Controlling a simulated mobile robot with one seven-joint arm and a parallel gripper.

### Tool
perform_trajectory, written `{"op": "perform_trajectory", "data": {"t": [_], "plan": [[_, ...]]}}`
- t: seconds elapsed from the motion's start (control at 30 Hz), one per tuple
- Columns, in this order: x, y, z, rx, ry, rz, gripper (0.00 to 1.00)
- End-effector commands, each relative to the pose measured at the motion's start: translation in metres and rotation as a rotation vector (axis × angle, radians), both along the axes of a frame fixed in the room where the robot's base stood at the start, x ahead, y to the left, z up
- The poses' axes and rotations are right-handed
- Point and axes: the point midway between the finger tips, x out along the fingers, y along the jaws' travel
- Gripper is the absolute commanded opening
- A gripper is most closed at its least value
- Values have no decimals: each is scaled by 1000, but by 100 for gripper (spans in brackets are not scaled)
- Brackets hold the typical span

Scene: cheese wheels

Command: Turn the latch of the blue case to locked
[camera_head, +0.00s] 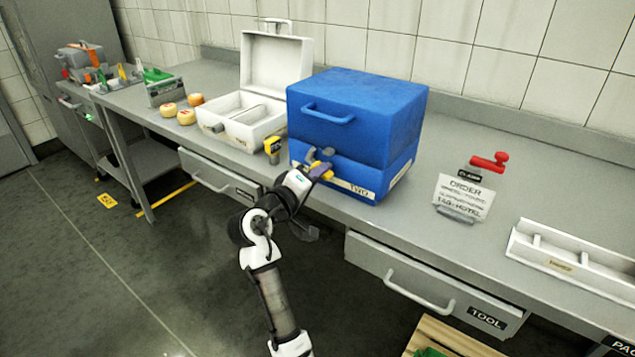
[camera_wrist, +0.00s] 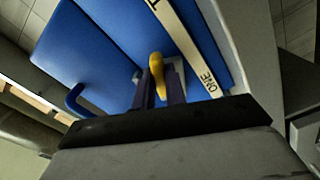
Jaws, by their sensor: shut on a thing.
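The blue case (camera_head: 358,115) stands closed on the grey counter, with a handle on the front of its lid and a pale label strip low on its front. It also fills the upper part of the wrist view (camera_wrist: 115,40). A bit of yellow also shows at the fingertips in the head view. The fingers hide part of the latch, and I cannot read its exact setting.
Cheese wheels (camera_head: 186,117) lie further left. An order sign (camera_head: 463,197), a red-handled item (camera_head: 490,162) and a white tray (camera_head: 575,262) are at the right.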

Motion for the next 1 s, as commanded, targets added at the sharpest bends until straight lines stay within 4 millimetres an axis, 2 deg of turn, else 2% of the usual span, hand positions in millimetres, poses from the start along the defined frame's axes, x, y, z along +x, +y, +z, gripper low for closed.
{"op": "perform_trajectory", "data": {"t": [1.0], "plan": [[0, 1, -4, 758, -549, 1, 0]]}}
